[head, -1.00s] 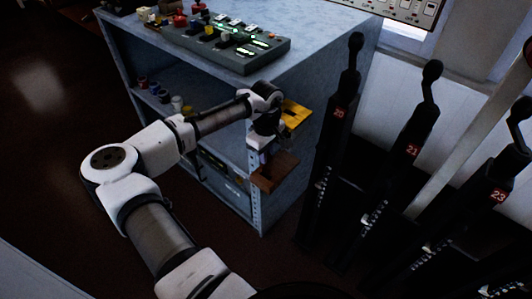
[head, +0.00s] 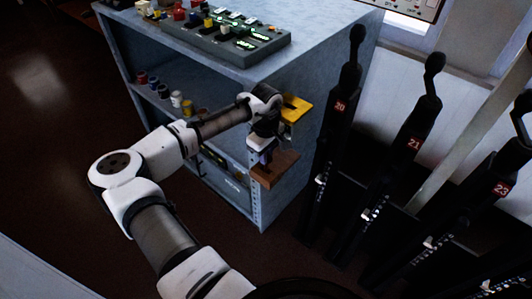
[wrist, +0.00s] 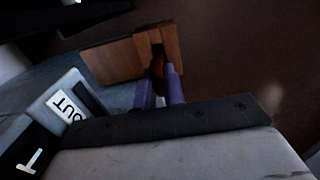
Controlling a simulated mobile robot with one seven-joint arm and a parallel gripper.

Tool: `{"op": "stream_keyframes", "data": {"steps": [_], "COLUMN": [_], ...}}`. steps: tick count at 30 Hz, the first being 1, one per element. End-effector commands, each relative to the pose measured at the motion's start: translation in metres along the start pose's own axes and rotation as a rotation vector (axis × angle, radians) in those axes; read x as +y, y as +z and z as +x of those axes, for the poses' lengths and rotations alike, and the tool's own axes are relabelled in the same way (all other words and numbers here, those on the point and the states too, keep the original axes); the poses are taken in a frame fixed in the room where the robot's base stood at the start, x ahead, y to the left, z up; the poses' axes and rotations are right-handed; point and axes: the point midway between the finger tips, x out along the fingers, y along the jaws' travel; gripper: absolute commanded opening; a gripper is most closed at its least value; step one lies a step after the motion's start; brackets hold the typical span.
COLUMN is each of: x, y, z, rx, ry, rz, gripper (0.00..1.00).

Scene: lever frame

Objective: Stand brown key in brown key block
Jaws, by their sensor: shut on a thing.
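The brown key block (head: 280,167) is a wooden bracket on the side of the blue-grey shelf unit, below a yellow block. In the wrist view the block (wrist: 112,61) shows a dark notch near its right end. My gripper (head: 265,158) is low over this block. Its two purple fingers, clearer in the wrist view (wrist: 159,88), are shut on the brown key (wrist: 158,68), a dark reddish-brown piece. The key lines up with the notch in that view; I cannot tell how deep it sits. The head view hides the key behind my gripper.
The yellow block (head: 297,108) juts out just above my wrist. Black levers (head: 335,120) stand close to the right. The shelf unit (head: 310,75) carries a control panel (head: 225,38) on top.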

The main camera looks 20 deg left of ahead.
Motion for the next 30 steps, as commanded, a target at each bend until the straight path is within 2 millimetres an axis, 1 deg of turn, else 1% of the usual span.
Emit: {"op": "stream_keyframes", "data": {"steps": [14,15,18,21,30], "x": [0.000,0.000,0.000,0.000,0.000], "y": [0.000,0.000,0.000,0.000,0.000], "z": [0.015,0.015,0.015,0.015,0.015], "rx": [0.000,0.000,0.000,0.000,0.000], "ry": [0.000,0.000,0.000,-0.001,-0.002], "rz": [0.000,0.000,0.000,0.000,0.000], "gripper": [0.00,0.12,0.25,0.36,0.36]}}
